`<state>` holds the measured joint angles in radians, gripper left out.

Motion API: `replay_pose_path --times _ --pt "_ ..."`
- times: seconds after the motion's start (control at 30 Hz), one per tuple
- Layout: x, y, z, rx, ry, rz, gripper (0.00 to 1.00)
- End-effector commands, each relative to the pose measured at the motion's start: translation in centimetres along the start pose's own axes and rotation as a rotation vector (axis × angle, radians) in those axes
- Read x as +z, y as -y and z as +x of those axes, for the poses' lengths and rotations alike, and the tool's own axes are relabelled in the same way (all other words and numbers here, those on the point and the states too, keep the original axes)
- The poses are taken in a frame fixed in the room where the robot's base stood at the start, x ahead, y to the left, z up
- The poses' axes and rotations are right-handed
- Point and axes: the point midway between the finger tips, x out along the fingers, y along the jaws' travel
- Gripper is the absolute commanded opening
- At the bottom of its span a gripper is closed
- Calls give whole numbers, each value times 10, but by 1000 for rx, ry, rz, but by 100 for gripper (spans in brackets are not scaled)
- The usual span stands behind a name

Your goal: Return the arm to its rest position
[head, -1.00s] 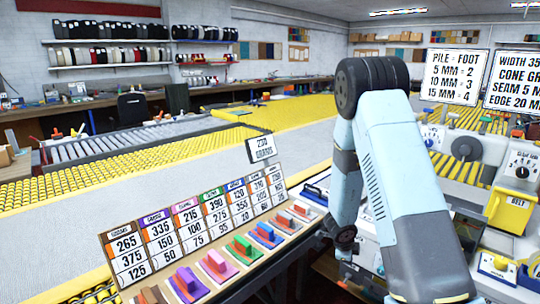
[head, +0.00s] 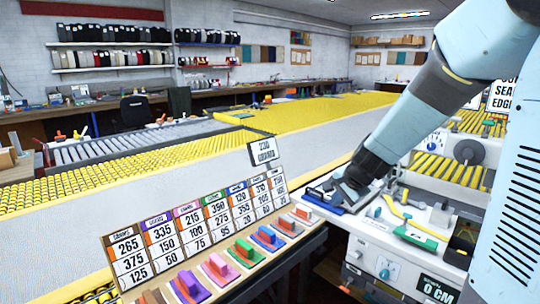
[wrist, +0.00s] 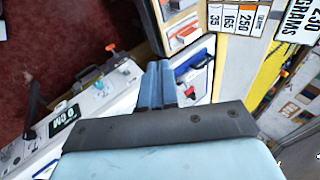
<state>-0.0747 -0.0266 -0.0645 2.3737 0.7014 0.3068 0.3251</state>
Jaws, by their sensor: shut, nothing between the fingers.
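My gripper (head: 346,196) is at the end of my light blue arm, low over the left end of the white machine table, beside a blue-edged tray or tool (head: 322,198). I cannot tell if it touches that. In the wrist view its two blue fingers (wrist: 160,82) are close together with nothing seen between them. The arm comes down from the upper right and hides part of the machine and the wall signs.
A row of coloured blocks (head: 243,249) lies in front of the number cards (head: 215,215). The white machine (head: 380,240) has a green piece (head: 418,236) and a "0 CM" display (head: 436,291). A long yellow roller table (head: 320,118) lies behind.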

Motion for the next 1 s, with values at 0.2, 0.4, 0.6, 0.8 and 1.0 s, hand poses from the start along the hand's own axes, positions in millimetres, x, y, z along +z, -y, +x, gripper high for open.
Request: replay_pose_path --times 0.2,0.4,0.6,0.8,1.0 --pt "22 -4 -63 -18 25 -228 0" --pt "42 -19 -114 -4 31 -434 0" --pt "58 -45 -161 38 19 -630 0" --pt "73 -77 -203 107 -6 -811 0" --pt "81 -106 -233 180 -32 -937 0"
